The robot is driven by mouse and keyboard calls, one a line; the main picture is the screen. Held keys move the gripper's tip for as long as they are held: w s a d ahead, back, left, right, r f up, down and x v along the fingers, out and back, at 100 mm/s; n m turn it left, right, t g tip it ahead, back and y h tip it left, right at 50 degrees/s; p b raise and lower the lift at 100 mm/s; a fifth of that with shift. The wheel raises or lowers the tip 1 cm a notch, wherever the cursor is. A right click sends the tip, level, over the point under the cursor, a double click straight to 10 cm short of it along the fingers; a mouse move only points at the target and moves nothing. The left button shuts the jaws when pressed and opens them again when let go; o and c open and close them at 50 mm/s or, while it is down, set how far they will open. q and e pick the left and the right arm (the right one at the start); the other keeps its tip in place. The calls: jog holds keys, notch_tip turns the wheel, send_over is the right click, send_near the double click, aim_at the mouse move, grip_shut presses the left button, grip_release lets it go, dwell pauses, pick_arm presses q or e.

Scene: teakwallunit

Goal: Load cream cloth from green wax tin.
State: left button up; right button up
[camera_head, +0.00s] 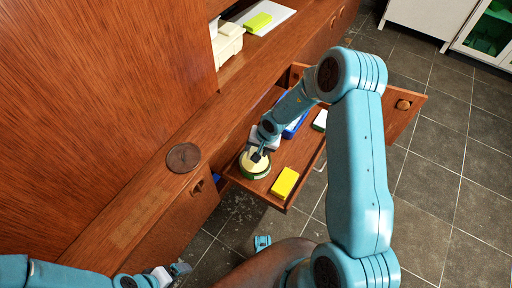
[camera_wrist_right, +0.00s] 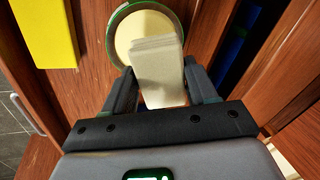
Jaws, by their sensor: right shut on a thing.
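The cream cloth (camera_wrist_right: 158,75) is a folded pale block between the two fingers of my right gripper (camera_wrist_right: 160,68), which is shut on it. The green wax tin (camera_wrist_right: 122,32) is round, with a green rim and pale yellow wax. In the wrist view it lies beyond the cloth, which covers part of it. In the head view the tin (camera_head: 255,172) stands in the open drawer, with my right gripper (camera_head: 257,156) right over it. Whether the cloth touches the wax is unclear. My left gripper (camera_head: 180,269) is at the lower left, far from the tin; its jaw gap is unclear.
The pulled-out wooden drawer (camera_head: 266,194) also holds a yellow block (camera_head: 285,182), a blue item (camera_head: 295,127) and a white-and-green block (camera_head: 320,120). A dark round coaster (camera_head: 183,157) lies on the wooden ledge. A cream appliance (camera_head: 228,43) stands farther back. Tiled floor lies right.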

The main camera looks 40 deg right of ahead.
jog(key=shift+f+b, duration=2.3)
jog(key=shift+b, duration=0.9)
jog(key=shift+f+p, duration=0.55)
jog(key=shift+f, duration=0.1)
jog(key=shift+w+f, duration=0.1)
jog(key=shift+f, duration=0.5)
notch_tip(320, 180, up, 5)
jog(key=p, duration=0.7)
